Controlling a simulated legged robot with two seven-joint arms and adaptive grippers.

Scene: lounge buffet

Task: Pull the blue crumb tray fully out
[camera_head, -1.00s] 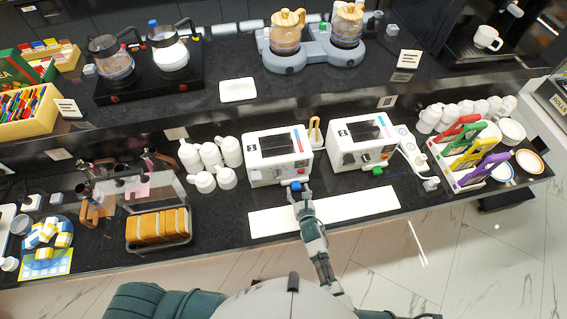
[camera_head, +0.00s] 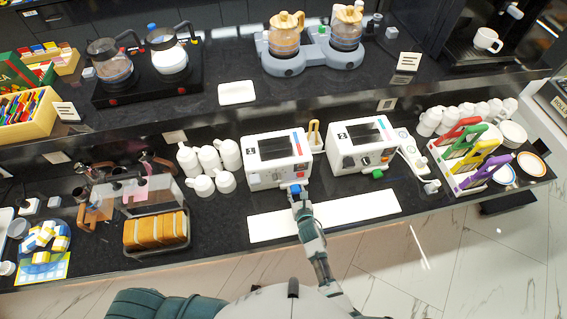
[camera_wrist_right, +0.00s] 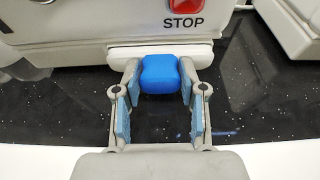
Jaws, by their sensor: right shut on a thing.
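The blue crumb tray handle (camera_wrist_right: 159,74) is a rounded blue block at the bottom front of the left white toaster (camera_head: 277,160). A pale strip (camera_wrist_right: 118,54), perhaps the tray front, shows behind it under the toaster body. My right gripper (camera_head: 297,190) is at this handle, and in the wrist view its two fingers (camera_wrist_right: 159,85) are shut on the handle's sides. The handle also shows in the head view (camera_head: 295,188). The right white toaster (camera_head: 362,146) has a green handle (camera_head: 377,174). My left gripper is not in view.
A white mat (camera_head: 345,212) lies along the counter's front edge below the toasters. White mugs (camera_head: 208,160) stand left of the toaster. A rack with coloured boards (camera_head: 470,160) stands at the right. A bread basket (camera_head: 157,233) stands at the left.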

